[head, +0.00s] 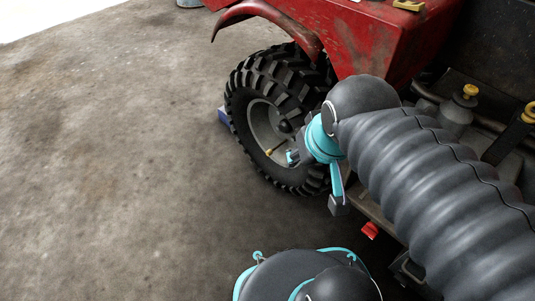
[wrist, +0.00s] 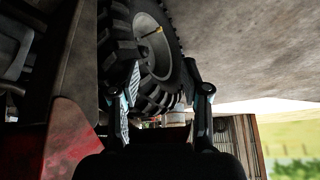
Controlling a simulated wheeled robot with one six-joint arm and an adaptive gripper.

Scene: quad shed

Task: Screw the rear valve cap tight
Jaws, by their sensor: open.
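The quad's knobbly black tyre (head: 262,72) stands on the floor with its grey rim (head: 263,118) facing me. A small yellow valve piece (head: 269,152) sticks out from the lower rim. It also shows in the wrist view (wrist: 155,32), near the top. It is too small to tell the cap from the stem or how far it is screwed on. My gripper (head: 315,181) is beside the wheel, right of the valve. In the wrist view its fingers (wrist: 162,70) are spread apart with nothing between them, and the valve lies beyond the tips.
The red fender (head: 268,22) arches over the tyre, and red bodywork (head: 375,40) rises behind my arm. A blue block (head: 223,117) sits against the tyre's left side. A red piece (head: 370,230) shows low near the quad. The concrete floor (head: 110,170) on the left is clear.

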